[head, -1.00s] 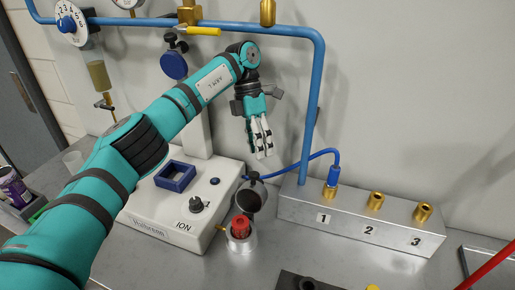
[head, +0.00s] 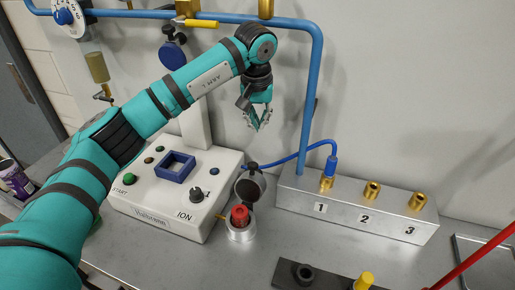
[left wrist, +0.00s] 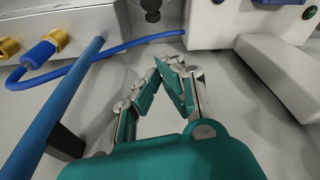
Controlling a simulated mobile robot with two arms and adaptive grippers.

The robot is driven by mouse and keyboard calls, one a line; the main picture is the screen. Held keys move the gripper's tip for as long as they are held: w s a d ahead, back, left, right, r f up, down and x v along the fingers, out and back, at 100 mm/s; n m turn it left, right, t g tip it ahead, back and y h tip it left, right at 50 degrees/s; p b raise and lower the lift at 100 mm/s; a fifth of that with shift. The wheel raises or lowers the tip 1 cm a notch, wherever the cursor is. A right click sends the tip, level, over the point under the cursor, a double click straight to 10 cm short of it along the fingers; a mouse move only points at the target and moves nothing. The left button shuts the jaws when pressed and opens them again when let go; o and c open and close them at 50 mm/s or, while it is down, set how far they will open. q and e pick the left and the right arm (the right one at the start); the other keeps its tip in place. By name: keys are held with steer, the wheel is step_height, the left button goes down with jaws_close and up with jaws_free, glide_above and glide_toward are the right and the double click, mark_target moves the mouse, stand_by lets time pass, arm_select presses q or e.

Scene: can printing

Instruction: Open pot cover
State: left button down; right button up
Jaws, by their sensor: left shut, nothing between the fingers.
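My right gripper is not in view.
The white machine (head: 160,215) with buttons and a blue square frame (head: 175,167) is left of the pot. A metal block (head: 350,222) with numbered brass fittings is right. A blue hose (head: 295,156) and an upright blue pipe (head: 312,105) are near my gripper. A dark plate (head: 320,276) lies in front.

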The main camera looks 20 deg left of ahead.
mark_target(254, 178)
arm_select(q)
steer(key=shift+m, duration=0.5)
steer(key=f+p, duration=0.2)
steer(key=f, duration=0.1)
steer(key=f+p, duration=0.2)
steer(key=f, duration=0.1)
steer(key=s+f+p, duration=0.1)
steer(key=f+p, duration=0.1)
steer(key=f, duration=0.1)
steer(key=shift+s+p, duration=0.35)
steer(key=shift+p, duration=0.05)
steer(key=shift+w+f, duration=0.1)
